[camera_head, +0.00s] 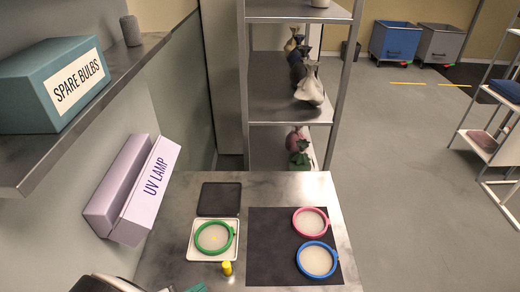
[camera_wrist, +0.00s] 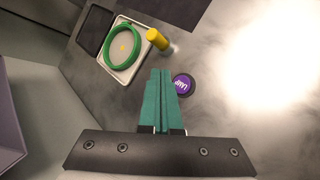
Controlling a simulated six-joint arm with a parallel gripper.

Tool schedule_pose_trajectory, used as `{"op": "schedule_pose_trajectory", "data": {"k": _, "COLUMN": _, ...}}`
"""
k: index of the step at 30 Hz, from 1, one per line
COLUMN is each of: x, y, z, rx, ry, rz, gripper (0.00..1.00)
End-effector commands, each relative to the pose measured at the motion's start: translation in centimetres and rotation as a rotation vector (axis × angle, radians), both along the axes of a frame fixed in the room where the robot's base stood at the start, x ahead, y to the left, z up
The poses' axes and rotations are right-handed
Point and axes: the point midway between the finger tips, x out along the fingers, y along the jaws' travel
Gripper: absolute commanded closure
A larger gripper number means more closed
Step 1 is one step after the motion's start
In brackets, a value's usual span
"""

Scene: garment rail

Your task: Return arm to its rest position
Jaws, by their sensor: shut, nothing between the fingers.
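My gripper (camera_wrist: 160,73) has teal fingers, pressed together with nothing between them. In the wrist view its tips are over the worktop, just left of a round purple button marked LAMP (camera_wrist: 183,85). I cannot tell how high above the worktop they are. In the head view only a bit of the teal gripper (camera_head: 197,288) shows at the bottom edge; my arm's dark part is beside it. A green-rimmed dish (camera_head: 214,237) sits on a white square tray (camera_head: 192,254). A yellow cylinder (camera_head: 227,268) stands at the tray's near right corner; it also shows in the wrist view (camera_wrist: 156,39).
A lilac UV LAMP box (camera_head: 150,185) juts from the left wall, below a shelf with a SPARE BULBS box (camera_head: 62,84). A dark square plate (camera_head: 219,198) lies behind the tray. Pink (camera_head: 310,222) and blue (camera_head: 317,260) dishes lie on a black mat (camera_head: 272,245). A metal rack (camera_head: 290,103) stands behind.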

Motion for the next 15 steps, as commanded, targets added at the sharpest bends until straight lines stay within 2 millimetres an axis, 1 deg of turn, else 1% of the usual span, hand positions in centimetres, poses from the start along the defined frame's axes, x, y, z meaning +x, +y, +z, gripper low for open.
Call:
{"op": "schedule_pose_trajectory", "data": {"k": 8, "x": 0.1, "y": -0.1, "z": 0.2, "rx": 0.002, "ry": 0.0, "rz": -0.008, "gripper": 1.0}}
{"op": "schedule_pose_trajectory", "data": {"k": 10, "x": 0.6, "y": -1.6, "z": 1.2, "rx": 0.029, "ry": -0.004, "rz": -0.088, "gripper": 1.0}}
{"op": "schedule_pose_trajectory", "data": {"k": 11, "x": 1.0, "y": -3.0, "z": 2.0, "rx": 0.051, "ry": -0.006, "rz": -0.162, "gripper": 1.0}}
{"op": "schedule_pose_trajectory", "data": {"k": 13, "x": 1.6, "y": -8.0, "z": 4.7, "rx": 0.134, "ry": -0.012, "rz": -0.435, "gripper": 1.0}}
{"op": "schedule_pose_trajectory", "data": {"k": 14, "x": 1.4, "y": -10.8, "z": 6.1, "rx": 0.183, "ry": -0.014, "rz": -0.59, "gripper": 1.0}}
{"op": "schedule_pose_trajectory", "data": {"k": 15, "x": 0.4, "y": -14.6, "z": 7.8, "rx": 0.259, "ry": -0.014, "rz": -0.822, "gripper": 1.0}}
